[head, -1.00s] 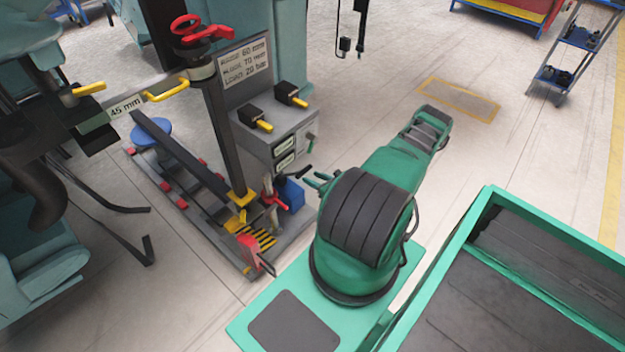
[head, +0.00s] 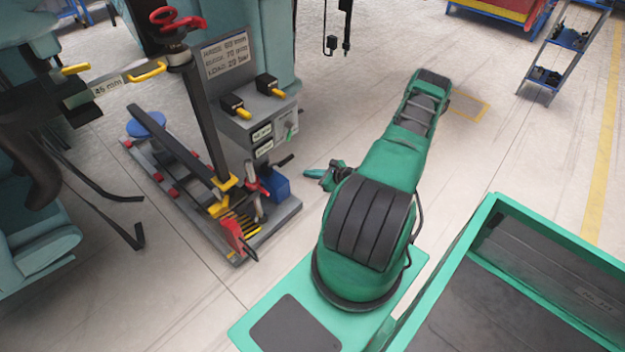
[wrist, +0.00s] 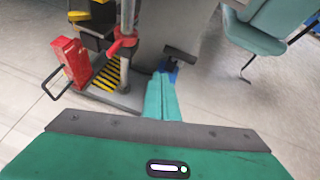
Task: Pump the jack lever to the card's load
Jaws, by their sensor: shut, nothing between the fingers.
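A blue jack body (head: 276,188) sits on the grey base at the foot of the post, with a black-ended lever (head: 284,161) sticking up and right. The lever's black end (wrist: 180,54) also shows in the wrist view, just beyond my fingertips. The card (head: 226,54) on the press is a white plate whose last line reads load 20 bar. My gripper (head: 314,173) has green fingers, shut and empty, to the right of the lever and apart from it. In the wrist view my fingers (wrist: 162,96) hide part of the blue jack.
A red box with a wire handle (wrist: 72,60) stands beside the yellow-black striped plate (wrist: 106,72). A red-handled valve (wrist: 123,43) is close to the lever.

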